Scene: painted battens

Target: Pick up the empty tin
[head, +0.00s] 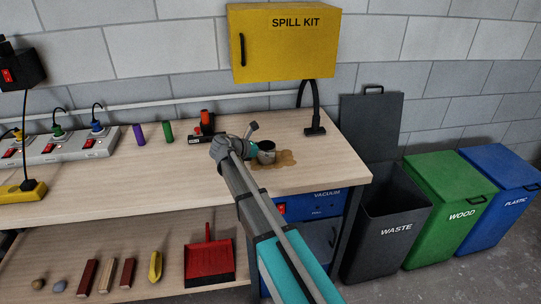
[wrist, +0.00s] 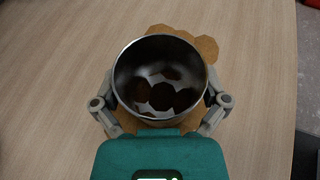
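The tin (head: 266,153) stands upright on the workbench, in a flat brown spill (head: 286,159). In the wrist view the tin (wrist: 161,52) is seen from above, with a bare metal rim and dark brown patches inside. My gripper (wrist: 160,95) has one finger on each side of the tin, close to its wall; a clear squeeze on it does not show. In the head view my gripper (head: 252,137) is just left of the tin and partly covers it.
The workbench (head: 95,175) holds a purple cylinder (head: 138,134), a green cylinder (head: 167,131), a power strip (head: 62,147) and a black-and-orange tool (head: 206,125). An open waste bin (head: 392,232) stands right of the bench.

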